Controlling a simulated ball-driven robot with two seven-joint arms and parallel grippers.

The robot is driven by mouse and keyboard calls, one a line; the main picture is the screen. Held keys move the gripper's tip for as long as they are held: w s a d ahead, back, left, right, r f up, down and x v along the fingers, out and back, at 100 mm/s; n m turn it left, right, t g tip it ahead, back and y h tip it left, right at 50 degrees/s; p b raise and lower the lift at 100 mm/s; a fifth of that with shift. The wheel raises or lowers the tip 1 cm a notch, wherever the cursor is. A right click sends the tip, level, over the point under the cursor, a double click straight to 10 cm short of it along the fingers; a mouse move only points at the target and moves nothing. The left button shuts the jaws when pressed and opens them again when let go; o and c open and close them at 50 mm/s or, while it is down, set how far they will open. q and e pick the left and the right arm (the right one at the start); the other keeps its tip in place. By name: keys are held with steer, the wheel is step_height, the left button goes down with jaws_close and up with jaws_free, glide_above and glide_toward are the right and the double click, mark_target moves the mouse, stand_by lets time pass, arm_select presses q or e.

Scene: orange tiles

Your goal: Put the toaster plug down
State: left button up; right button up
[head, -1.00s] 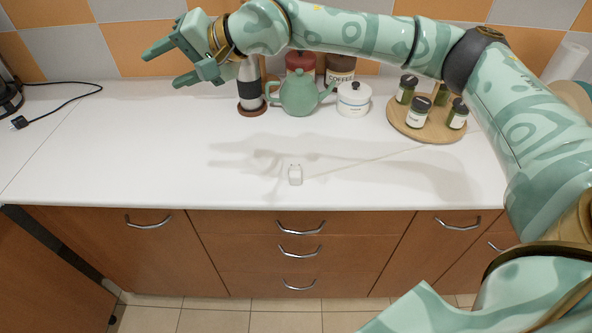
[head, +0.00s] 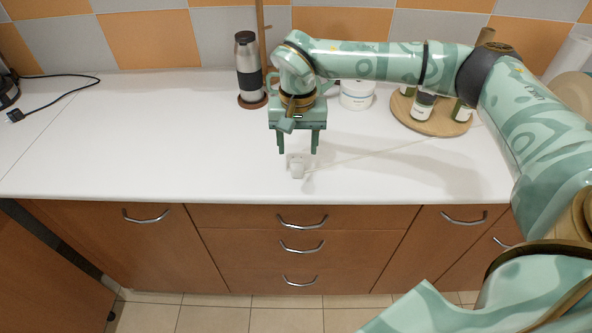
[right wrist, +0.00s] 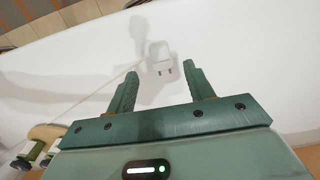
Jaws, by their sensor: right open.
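The white toaster plug (head: 298,169) is on the white countertop (head: 150,150), near its front edge. Its thin pale cord (head: 375,152) runs off to the right. My right gripper (head: 298,150) points down just behind and above the plug, its two fingers spread apart and empty. In the right wrist view, the plug (right wrist: 162,66) shows beyond and between the open fingertips (right wrist: 161,72), with its pin end facing the camera. I see no contact between fingers and plug. My left gripper is not in view.
A steel and black flask (head: 249,68) and a white lidded pot (head: 357,94) stand at the back. A round wooden board (head: 432,123) holds green-filled jars at the right. A black plug and cable (head: 15,116) lie at the far left. The counter's left middle is clear.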

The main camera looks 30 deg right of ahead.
mark_target(297, 163)
step_height(297, 163, down, 7)
steer(key=shift+w+r+b, duration=0.1)
steer(key=shift+b, duration=0.85)
steer(key=c, duration=0.8)
